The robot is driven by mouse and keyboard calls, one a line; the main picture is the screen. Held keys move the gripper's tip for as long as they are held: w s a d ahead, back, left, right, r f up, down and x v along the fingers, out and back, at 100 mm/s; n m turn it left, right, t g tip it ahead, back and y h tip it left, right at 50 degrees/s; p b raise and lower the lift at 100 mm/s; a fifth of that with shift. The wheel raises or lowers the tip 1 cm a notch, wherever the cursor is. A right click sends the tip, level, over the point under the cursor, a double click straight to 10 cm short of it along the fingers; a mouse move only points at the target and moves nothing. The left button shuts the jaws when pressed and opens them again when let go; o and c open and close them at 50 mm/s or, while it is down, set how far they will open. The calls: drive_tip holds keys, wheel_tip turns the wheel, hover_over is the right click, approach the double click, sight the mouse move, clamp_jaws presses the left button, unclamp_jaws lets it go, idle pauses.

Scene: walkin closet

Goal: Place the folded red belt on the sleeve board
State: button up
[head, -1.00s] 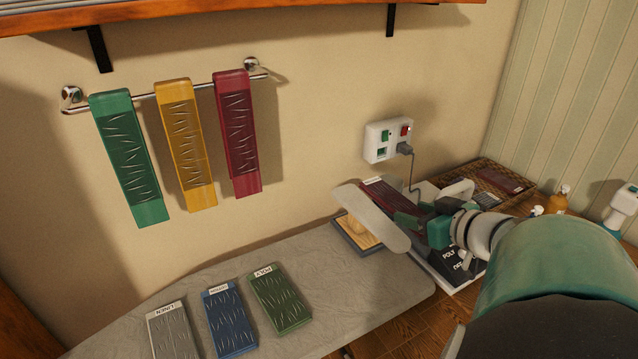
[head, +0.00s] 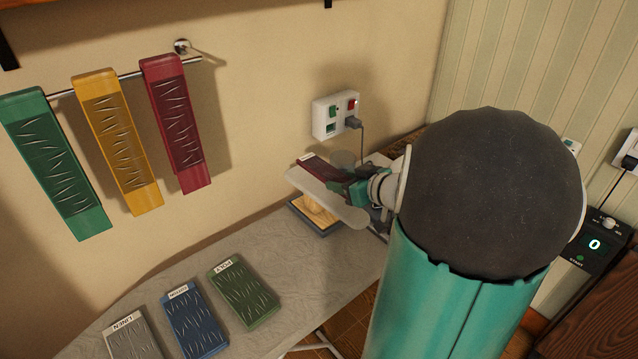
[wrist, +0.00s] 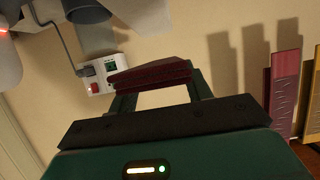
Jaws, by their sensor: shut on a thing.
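The folded dark red belt (head: 312,167) is held in my gripper (head: 340,187), which is shut on it. In the wrist view the belt (wrist: 150,77) spans the space between the two fingers. The pale sleeve board (head: 335,203) stands on a wooden base over the ironing board's far end. In the head view the belt and gripper overlap the sleeve board's back edge. I cannot tell whether the belt touches it or is just above or behind it. My arm hides the area to the right of the gripper.
The grey ironing board (head: 220,245) carries labelled grey, blue (head: 194,318) and green (head: 243,291) folded pieces. Green, yellow and red strips (head: 180,125) hang on a wall rail. A wall outlet (head: 336,114) with a plugged cord is behind the gripper. A control box (head: 597,243) stands right.

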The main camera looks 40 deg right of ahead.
sight(339, 201)
drive_tip(key=w+f, duration=0.2)
drive_tip(key=shift+d+f, duration=0.3)
drive_tip(key=shift+w+f, duration=0.15)
drive_tip(key=shift+f, duration=0.7)
drive_tip(key=shift+w+f, duration=0.1)
drive_tip(key=shift+f, duration=0.75)
drive_tip(key=shift+f, duration=0.15)
drive_tip(key=o, duration=1)
drive_tip(key=shift+c, duration=0.2)
